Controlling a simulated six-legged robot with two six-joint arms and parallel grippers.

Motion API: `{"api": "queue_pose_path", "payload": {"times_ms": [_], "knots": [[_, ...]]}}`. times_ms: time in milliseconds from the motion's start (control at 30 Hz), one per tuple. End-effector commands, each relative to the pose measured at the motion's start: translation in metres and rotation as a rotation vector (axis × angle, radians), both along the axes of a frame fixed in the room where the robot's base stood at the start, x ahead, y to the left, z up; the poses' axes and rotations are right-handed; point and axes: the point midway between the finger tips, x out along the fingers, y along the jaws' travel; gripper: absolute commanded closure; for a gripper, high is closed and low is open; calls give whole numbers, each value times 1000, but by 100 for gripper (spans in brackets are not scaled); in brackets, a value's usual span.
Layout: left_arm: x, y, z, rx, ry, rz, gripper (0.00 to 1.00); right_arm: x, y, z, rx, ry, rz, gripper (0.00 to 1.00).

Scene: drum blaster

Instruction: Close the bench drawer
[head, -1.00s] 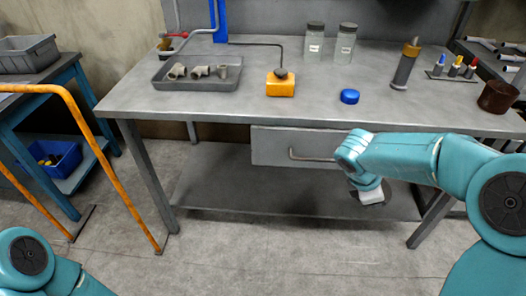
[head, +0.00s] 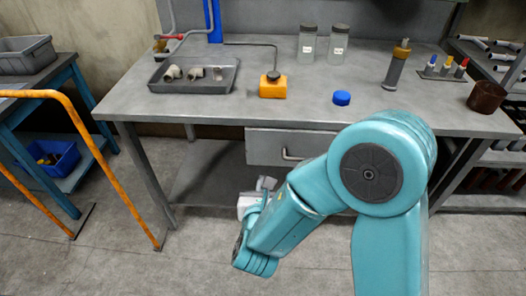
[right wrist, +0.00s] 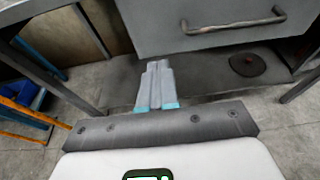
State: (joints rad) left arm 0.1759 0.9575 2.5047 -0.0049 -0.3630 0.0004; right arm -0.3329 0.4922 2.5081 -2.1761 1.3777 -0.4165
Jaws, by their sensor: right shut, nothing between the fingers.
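The bench drawer (head: 264,146) is a grey front under the bench top with a metal bar handle (head: 290,155). In the head view its front sits close beneath the bench's front edge, and I see no open drawer interior; my right arm hides its right part. My right gripper (head: 264,184) is low in front of the bench, below and left of the handle. In the right wrist view the fingers (right wrist: 157,66) are together and empty, apart from the drawer front (right wrist: 190,38) and its handle (right wrist: 235,24). My left gripper is out of view.
The bench top (head: 215,107) holds a parts tray (head: 194,88), an orange oil can (head: 273,87), jars and a blue cap (head: 341,98). An orange rail (head: 105,165) stands left. The floor before the bench is clear. A dark disc (right wrist: 247,64) lies beneath the drawer.

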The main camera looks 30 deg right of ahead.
Motion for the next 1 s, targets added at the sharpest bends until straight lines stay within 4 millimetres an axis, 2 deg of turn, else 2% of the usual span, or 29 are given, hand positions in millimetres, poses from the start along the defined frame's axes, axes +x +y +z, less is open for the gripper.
{"api": "queue_pose_path", "payload": {"times_ms": [167,500,700,1000], "knots": [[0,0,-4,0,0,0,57,16,-11,-7,1,-1,-5,100],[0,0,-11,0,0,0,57,76,-48,-29,2,-1,-4,100],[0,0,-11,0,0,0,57,103,-64,-29,1,-3,-1,100],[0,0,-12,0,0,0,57,115,-70,-29,0,-1,2,100]]}}
